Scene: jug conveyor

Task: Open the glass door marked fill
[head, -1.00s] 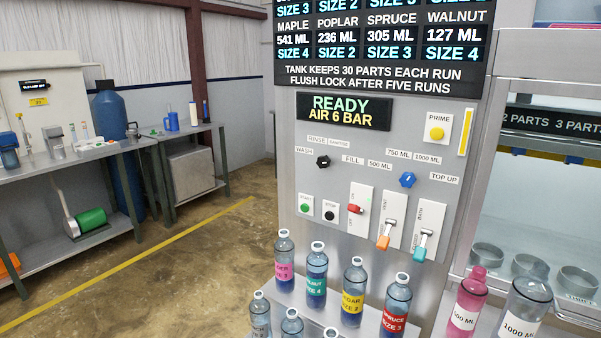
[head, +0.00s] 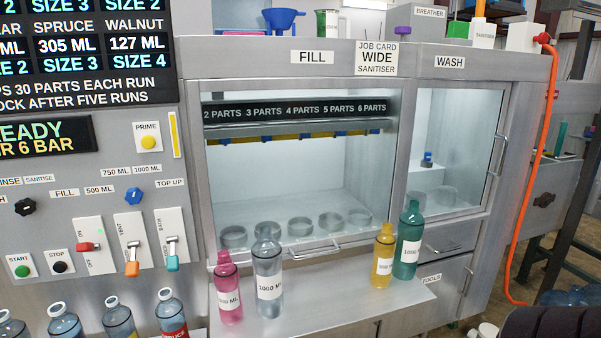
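The glass door marked FILL (head: 290,190) is in the middle of the head view, under the FILL label (head: 312,57). It looks shut. A metal bar handle (head: 314,252) runs along its bottom edge. Through the glass I see several round holders on the cabinet floor and a strip reading 2 PARTS to 6 PARTS. Neither of my grippers shows in this view.
On the ledge before the door stand a pink bottle (head: 228,290), a clear bottle (head: 268,278), a yellow bottle (head: 383,258) and a teal bottle (head: 410,240). The WASH door (head: 455,150) is at right. The control panel (head: 100,205) is at left.

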